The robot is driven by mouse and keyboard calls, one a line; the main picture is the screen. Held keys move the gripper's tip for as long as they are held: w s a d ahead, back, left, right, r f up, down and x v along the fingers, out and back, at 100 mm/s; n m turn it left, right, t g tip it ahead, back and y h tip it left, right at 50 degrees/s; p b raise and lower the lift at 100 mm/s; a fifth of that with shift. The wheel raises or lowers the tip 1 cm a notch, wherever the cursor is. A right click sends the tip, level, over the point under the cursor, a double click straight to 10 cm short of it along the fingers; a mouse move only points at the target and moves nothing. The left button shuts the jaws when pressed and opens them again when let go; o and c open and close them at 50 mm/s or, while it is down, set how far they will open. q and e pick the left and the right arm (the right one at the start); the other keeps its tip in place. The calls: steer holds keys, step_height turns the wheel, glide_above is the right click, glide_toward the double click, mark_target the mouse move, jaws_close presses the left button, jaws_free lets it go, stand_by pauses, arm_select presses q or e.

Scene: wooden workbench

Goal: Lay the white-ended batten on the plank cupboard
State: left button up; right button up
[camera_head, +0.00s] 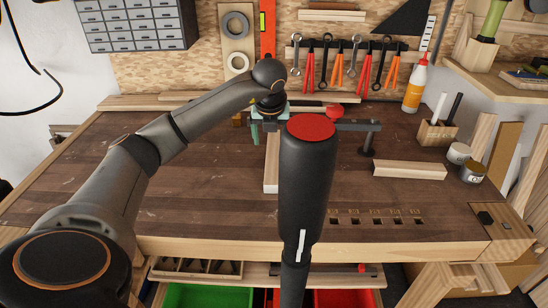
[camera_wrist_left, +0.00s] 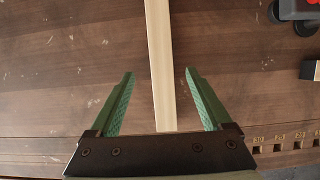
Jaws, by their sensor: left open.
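A long pale batten (camera_head: 271,165) lies on the workbench, running away from me, with its near end looking whitish. My left gripper (camera_head: 269,124) is above its far part. In the left wrist view the batten (camera_wrist_left: 161,50) passes between the spread green fingers of the left gripper (camera_wrist_left: 160,73), and neither finger touches it. The gripper is open and empty. A dark upright shape with a red top hides part of the bench right of the batten. I cannot make out a plank cupboard in either view. My right gripper is not seen.
A pale wood block (camera_head: 409,170) lies on the right of the workbench (camera_head: 80,185). Tins (camera_head: 473,172), a pen holder (camera_head: 436,134) and a glue bottle (camera_head: 415,85) stand at the right. A dark clamp (camera_head: 369,139) stands behind the block. The left bench top is clear.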

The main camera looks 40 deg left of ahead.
mark_target(273, 154)
arm_select(q)
steer(key=x, duration=0.6)
steer(key=shift+f, duration=0.4)
steer(key=shift+r, duration=0.1)
jaws_close()
